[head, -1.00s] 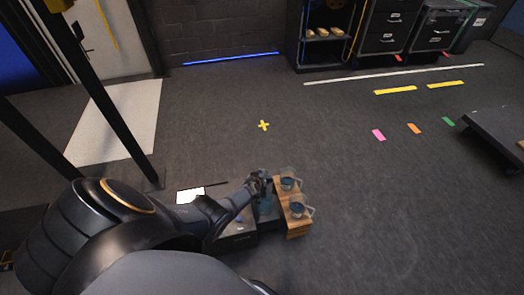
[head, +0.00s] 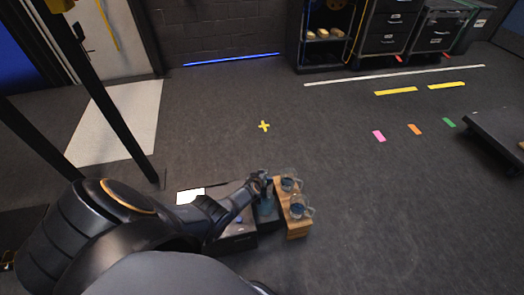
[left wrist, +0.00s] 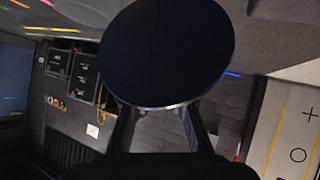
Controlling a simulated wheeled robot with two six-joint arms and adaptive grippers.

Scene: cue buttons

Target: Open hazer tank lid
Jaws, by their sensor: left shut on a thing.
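The hazer is a low dark box (head: 236,243) on the floor at the lower middle of the head view, partly hidden by my left arm. A bluish tank part (head: 266,209) shows at its right side. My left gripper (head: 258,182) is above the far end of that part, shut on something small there. In the left wrist view a large dark round disc (left wrist: 168,52), which looks like the lid, fills the top centre just beyond my fingers (left wrist: 160,115). The grip point is hidden behind the disc's edge, and I cannot tell how far the lid is tilted. My right gripper is not in view.
Two clear jugs with bluish contents, a far one (head: 290,184) and a near one (head: 299,211), stand on a wooden crate (head: 298,231) close to the right of the tank. A white panel (head: 190,196) lies left of my gripper. The floor beyond is clear, with a yellow cross (head: 264,126).

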